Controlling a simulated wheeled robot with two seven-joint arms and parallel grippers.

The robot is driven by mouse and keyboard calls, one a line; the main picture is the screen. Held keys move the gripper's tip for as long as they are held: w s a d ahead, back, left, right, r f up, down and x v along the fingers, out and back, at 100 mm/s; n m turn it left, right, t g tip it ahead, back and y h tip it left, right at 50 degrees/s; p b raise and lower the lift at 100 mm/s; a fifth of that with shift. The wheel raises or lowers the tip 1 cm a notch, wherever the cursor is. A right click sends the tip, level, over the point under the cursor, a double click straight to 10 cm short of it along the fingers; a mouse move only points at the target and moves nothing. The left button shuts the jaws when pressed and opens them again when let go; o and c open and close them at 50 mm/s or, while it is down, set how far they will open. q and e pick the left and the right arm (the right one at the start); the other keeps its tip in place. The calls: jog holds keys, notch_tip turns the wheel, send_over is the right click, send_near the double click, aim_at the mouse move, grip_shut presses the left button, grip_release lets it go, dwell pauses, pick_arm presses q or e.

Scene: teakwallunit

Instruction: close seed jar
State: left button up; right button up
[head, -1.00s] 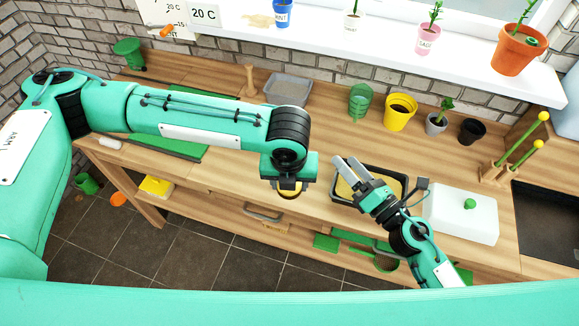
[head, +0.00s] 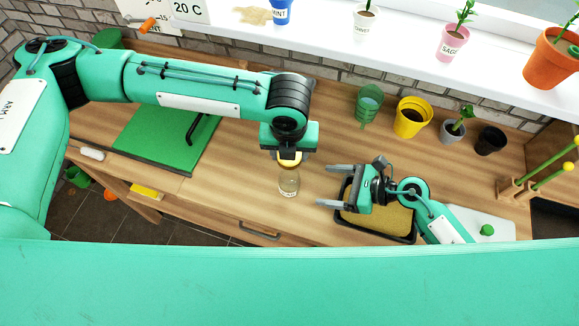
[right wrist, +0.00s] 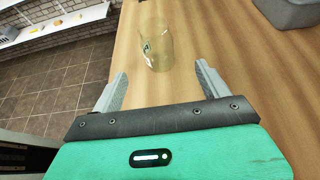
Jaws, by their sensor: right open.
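The seed jar (head: 289,183) is clear glass with a small label and stands upright on the wooden bench. It also shows in the right wrist view (right wrist: 157,48), just beyond my right fingertips. A yellow lid (head: 289,160) is in my left gripper (head: 289,153), directly over the jar's mouth in the head view. I cannot tell whether lid and jar touch. The left fingers are mostly hidden under the wrist. My right gripper (head: 331,185) is open and empty, its fingers pointing left towards the jar, apart from it.
A black tray of soil (head: 376,222) lies under my right arm. A green mat (head: 160,140) is on the left. A green cup, yellow pot (head: 411,118) and smaller pots stand behind. A white box with a green knob (head: 487,230) is at right.

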aim_at(290, 182)
pick_arm(q)
jog(key=shift+s+r, duration=0.2)
jog(key=shift+s, duration=0.15)
pick_arm(e)
jog(key=shift+s+r, duration=0.15)
jog(key=shift+s, duration=0.15)
pick_arm(q)
jog(key=shift+w+f, duration=0.1)
jog(key=shift+w, duration=0.05)
pick_arm(e)
jog(key=shift+w+a+f, duration=0.2)
jog(key=shift+w+a, duration=0.1)
jog(key=x, duration=1.1)
jog(key=shift+s+a, duration=0.1)
jog(key=shift+a, duration=0.05)
jog(key=shift+c, duration=0.5)
jog(key=c, duration=1.4)
pick_arm(q)
jog(key=shift+f, duration=2.45)
jog(key=shift+f, duration=0.9)
jog(key=shift+f, duration=0.55)
